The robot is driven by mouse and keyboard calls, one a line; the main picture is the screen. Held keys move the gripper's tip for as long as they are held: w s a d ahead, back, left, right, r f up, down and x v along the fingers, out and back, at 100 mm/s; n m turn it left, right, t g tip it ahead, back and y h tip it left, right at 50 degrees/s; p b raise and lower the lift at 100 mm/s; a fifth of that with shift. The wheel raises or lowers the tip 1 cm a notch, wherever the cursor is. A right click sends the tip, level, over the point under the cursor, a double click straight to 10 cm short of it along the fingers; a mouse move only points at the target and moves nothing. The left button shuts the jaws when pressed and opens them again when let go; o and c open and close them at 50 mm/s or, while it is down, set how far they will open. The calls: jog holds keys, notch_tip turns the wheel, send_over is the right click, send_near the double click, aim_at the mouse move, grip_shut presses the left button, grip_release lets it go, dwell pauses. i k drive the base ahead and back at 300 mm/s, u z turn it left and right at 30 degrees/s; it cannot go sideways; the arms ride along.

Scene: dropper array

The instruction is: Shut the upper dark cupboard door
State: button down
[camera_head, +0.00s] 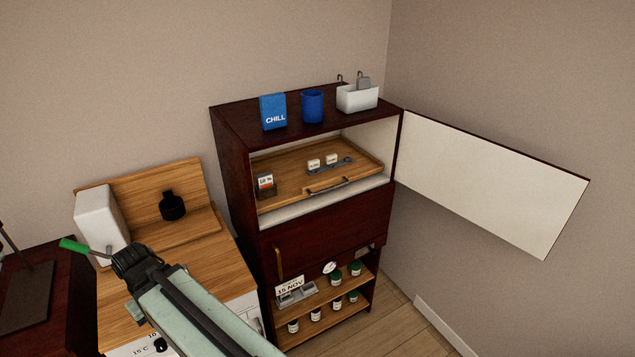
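The upper door (490,183) of the dark cupboard (232,180) stands wide open. It is hinged at the cupboard's right side and swings out to the right, its pale inner face showing and a dark edge along its top. The upper compartment is open to view. My arm reaches in from the bottom, and its end, with my gripper (92,250), is at the left by the wooden counter, far from the door.
A wooden tray (345,162) with small items sits inside the upper compartment. A blue box (273,111), blue cup (312,106) and white bin (357,98) stand on top. Small jars (355,268) fill lower shelves. Floor (400,315) at the lower right is clear; a wall stands behind the door.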

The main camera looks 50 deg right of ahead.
aim_at(527, 201)
jog(key=z, duration=2.45)
jog(key=k, duration=0.9)
jog(key=u, duration=0.8)
jog(key=i, duration=1)
jog(key=z, duration=0.35)
